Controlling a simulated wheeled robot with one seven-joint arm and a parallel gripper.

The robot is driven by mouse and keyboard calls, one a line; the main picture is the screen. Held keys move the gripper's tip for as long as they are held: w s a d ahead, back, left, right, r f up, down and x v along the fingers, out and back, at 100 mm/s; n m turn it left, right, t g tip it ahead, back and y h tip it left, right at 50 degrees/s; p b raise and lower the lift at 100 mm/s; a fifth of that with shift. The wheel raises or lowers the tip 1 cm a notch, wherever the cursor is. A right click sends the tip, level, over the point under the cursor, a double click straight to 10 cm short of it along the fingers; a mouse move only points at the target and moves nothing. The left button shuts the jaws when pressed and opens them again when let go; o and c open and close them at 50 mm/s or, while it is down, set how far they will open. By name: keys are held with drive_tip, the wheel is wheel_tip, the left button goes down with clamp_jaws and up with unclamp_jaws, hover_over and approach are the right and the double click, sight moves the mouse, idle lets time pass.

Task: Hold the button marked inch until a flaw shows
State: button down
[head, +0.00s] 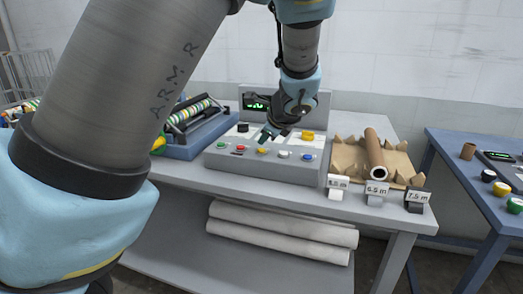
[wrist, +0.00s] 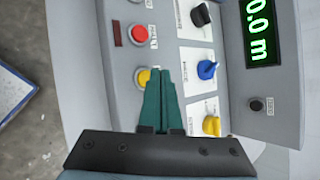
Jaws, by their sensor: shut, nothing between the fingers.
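The grey control panel (head: 225,160) stands on the bench with a row of coloured buttons along its front. My gripper (head: 264,138) is shut and empty, pointing down at the yellow button (head: 262,150). In the wrist view the shut green fingers (wrist: 159,72) overlap the yellow button (wrist: 143,76) and hide part of it. I cannot tell whether they touch it. The red button (wrist: 138,34) is clear of the fingers. The button labels are too small to read, so I cannot tell which is marked inch. The green display (wrist: 259,30) reads 0.0 m.
Black (wrist: 200,15), blue (wrist: 206,69) and yellow (wrist: 211,125) knobs sit behind the buttons. A roller machine (head: 190,125) stands left of the panel. A brown roll (head: 374,150) and marked length tags (head: 376,188) are to the right. White rolls (head: 280,238) lie below.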

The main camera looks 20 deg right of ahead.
sight(264, 151)
drive_tip(key=shift+f, duration=0.1)
drive_tip(key=shift+f+b, duration=0.35)
drive_tip(key=shift+b, duration=0.05)
drive_tip(key=shift+f+b, duration=0.3)
drive_tip(key=shift+f, duration=0.05)
idle(0.7)
drive_tip(key=shift+r, duration=0.1)
idle(1.9)
drive_tip(key=shift+r+p, duration=0.7)
wheel_tip(264, 151, up, 5)
drive_tip(key=p, duration=0.4)
drive_tip(key=shift+r, duration=0.1)
